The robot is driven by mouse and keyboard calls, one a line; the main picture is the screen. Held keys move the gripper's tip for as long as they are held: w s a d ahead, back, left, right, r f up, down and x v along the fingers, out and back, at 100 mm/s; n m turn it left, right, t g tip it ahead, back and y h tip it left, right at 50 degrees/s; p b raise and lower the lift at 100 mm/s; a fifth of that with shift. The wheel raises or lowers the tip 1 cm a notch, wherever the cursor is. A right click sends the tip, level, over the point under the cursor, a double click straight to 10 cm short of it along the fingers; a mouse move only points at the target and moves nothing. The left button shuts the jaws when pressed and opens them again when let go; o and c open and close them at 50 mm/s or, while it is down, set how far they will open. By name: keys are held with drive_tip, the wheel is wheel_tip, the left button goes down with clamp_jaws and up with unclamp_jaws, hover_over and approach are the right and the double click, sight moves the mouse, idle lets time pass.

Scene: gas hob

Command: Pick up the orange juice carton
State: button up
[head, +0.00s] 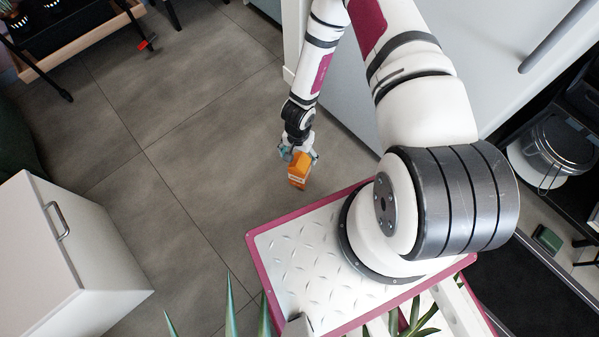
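The orange juice carton (299,172) is a small orange box with a pale patch on its lower side. It shows tilted at the end of my arm, near the middle of the head view. My gripper (300,157) points down with one finger on each side of the carton's upper part and appears shut on it. The finger contact is small and partly hidden by the carton. I cannot tell how high the carton is above the floor.
Grey tiled floor (185,150) lies open to the left of the carton. A white cabinet (75,250) stands at lower left, a table (75,45) at upper left. A large pale panel (350,95) is close behind my arm. Plant leaves (230,310) show at the bottom.

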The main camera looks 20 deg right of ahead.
sight(299, 162)
drive_tip(key=shift+d+f+b, duration=0.15)
drive_tip(key=shift+f+b, duration=1.6)
drive_tip(key=shift+f, duration=1.4)
drive_tip(key=shift+r, duration=0.1)
clamp_jaws()
